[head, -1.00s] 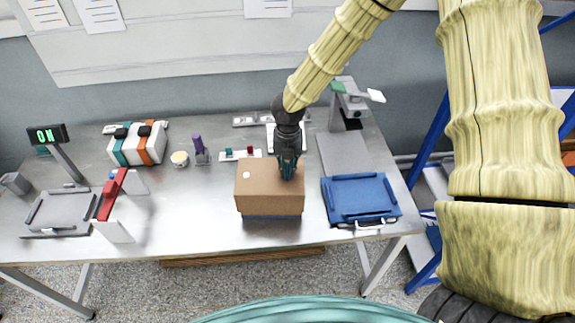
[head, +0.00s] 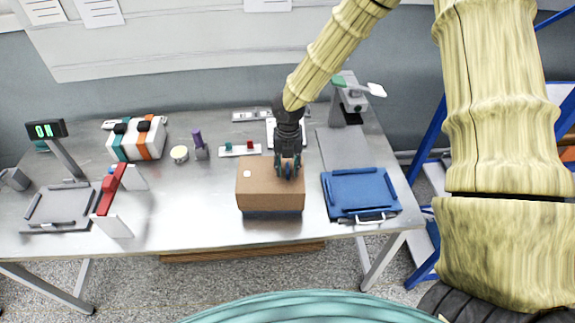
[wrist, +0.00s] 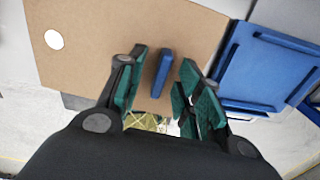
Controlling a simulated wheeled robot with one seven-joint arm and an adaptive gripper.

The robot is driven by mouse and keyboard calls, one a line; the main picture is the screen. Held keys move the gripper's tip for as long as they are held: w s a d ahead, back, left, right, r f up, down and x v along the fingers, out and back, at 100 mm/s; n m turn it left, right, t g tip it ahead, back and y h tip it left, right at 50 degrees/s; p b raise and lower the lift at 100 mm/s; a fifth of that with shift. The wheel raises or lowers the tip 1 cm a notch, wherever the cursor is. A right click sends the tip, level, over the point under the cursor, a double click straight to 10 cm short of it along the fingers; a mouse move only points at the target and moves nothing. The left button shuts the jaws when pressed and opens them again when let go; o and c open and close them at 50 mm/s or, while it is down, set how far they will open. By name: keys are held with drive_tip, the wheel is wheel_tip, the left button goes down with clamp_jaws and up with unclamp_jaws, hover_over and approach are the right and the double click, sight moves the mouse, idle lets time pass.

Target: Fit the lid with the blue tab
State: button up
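The brown box-shaped lid (head: 268,190) sits on a blue base (head: 272,212) at the front middle of the table. A white round spot marks the left of its top. In the wrist view the lid's brown top (wrist: 110,40) carries an upright blue tab (wrist: 161,73). My gripper (head: 288,170) is over the right part of the lid. In the wrist view the fingers of my gripper (wrist: 158,92) are open, one on each side of the blue tab, with gaps between. The fingers hide the tab in the head view.
A blue tray (head: 360,193) with a pale handle lies just right of the lid. A grey tray (head: 60,206) and a red-topped white stand (head: 112,192) are at the left. A white box with coloured bands (head: 137,138) stands at the back left.

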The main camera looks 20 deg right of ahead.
drive_tip(key=shift+r, duration=0.1)
wheel_tip(320, 180, up, 12)
idle(0.8)
idle(0.4)
